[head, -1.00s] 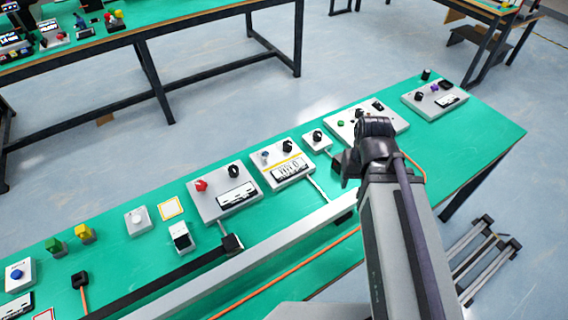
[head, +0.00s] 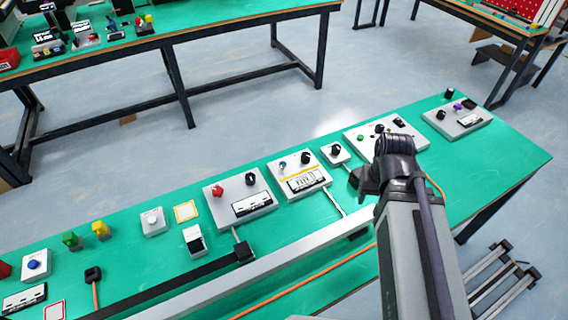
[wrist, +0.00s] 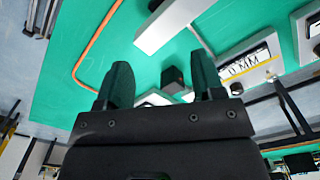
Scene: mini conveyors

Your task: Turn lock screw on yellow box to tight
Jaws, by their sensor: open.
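In the head view my arm reaches over the bench at the right, far from the yellow box. The yellow box does not show in the wrist view.
A white panel with a yellow stripe (head: 290,171) and a panel with a red knob (head: 238,207) stand between my arm and the yellow box. A long pale rail (head: 270,265) runs along the front. An orange cable (wrist: 90,50) lies on the bench.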

